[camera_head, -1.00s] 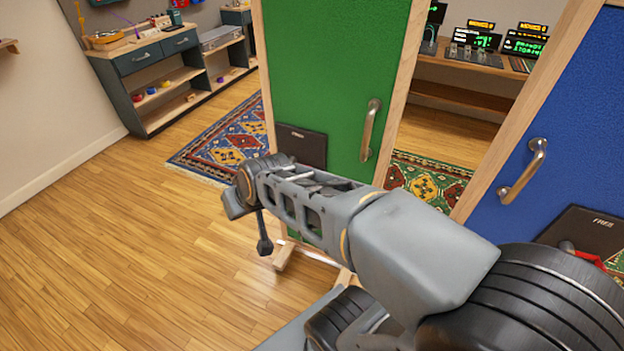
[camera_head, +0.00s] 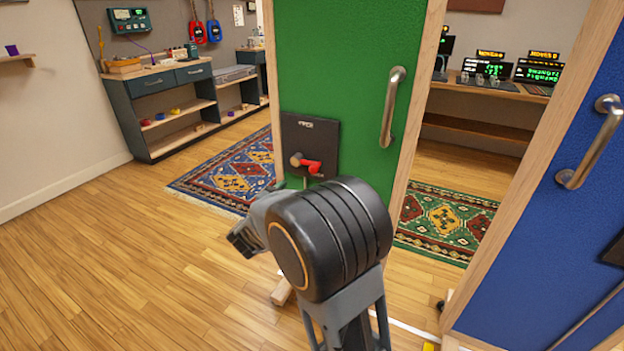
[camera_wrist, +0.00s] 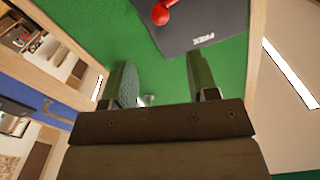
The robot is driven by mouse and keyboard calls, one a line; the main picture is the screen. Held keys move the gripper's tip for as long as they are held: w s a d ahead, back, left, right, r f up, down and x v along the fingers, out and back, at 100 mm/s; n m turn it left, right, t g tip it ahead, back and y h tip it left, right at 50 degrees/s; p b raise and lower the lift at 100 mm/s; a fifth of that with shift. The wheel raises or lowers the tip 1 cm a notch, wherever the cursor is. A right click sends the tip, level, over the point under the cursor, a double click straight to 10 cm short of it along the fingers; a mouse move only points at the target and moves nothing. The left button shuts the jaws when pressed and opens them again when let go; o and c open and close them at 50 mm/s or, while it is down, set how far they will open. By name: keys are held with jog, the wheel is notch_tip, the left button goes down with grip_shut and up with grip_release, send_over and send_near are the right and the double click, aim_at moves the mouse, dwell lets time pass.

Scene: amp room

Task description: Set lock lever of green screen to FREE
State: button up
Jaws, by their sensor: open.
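The green screen (camera_head: 345,60) stands upright ahead of me, with a metal pull handle (camera_head: 392,107) on its right side. A black lock plate (camera_head: 325,132) is on its lower left, with a small label near the top edge. The red lock lever (camera_head: 310,165) points roughly right on the plate. In the wrist view the plate (camera_wrist: 200,22) appears upside down with the word FREE, and the lever's round red end (camera_wrist: 160,15) is near the top edge. My gripper (camera_wrist: 158,78) is open and empty, its fingers facing the green panel, apart from the lever.
A blue screen (camera_head: 590,130) with its own handle stands close on the right. A patterned rug (camera_head: 225,170) and a shelf bench (camera_head: 170,100) are behind on the left. Wooden floor (camera_head: 120,260) is clear at left. Small monitors stand on a desk (camera_head: 485,90) behind.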

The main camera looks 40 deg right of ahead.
aim_at(312, 171)
jog(key=b+x, duration=0.2)
jog(key=x, duration=1)
jog(key=shift+w+d+b, duration=0.15)
jog(key=shift+d+b, duration=0.2)
jog(key=shift+c, duration=0.4)
grip_shut()
